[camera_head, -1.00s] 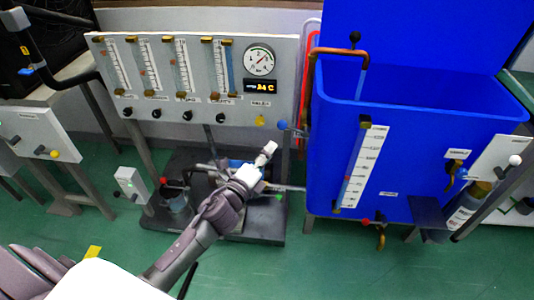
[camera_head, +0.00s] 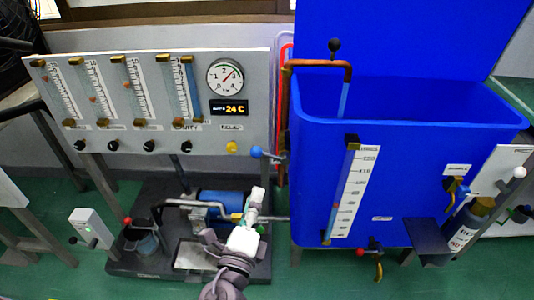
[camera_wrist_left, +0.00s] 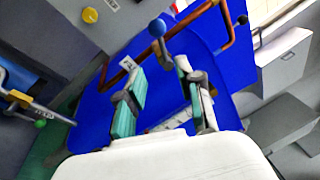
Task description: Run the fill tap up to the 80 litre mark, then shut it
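My left gripper (camera_head: 255,207) is low before the pump area, left of the tank and apart from the tap. In the left wrist view its teal-padded fingers (camera_wrist_left: 163,98) are apart and empty. My right gripper is out of view.
A blue-knobbed lever (camera_head: 257,152) sits between the flowmeter panel (camera_head: 195,130) and the tank; it also shows ahead of the fingers in the left wrist view (camera_wrist_left: 157,28). A red-knobbed drain valve (camera_head: 361,252) is under the tank. Green floor is clear in front.

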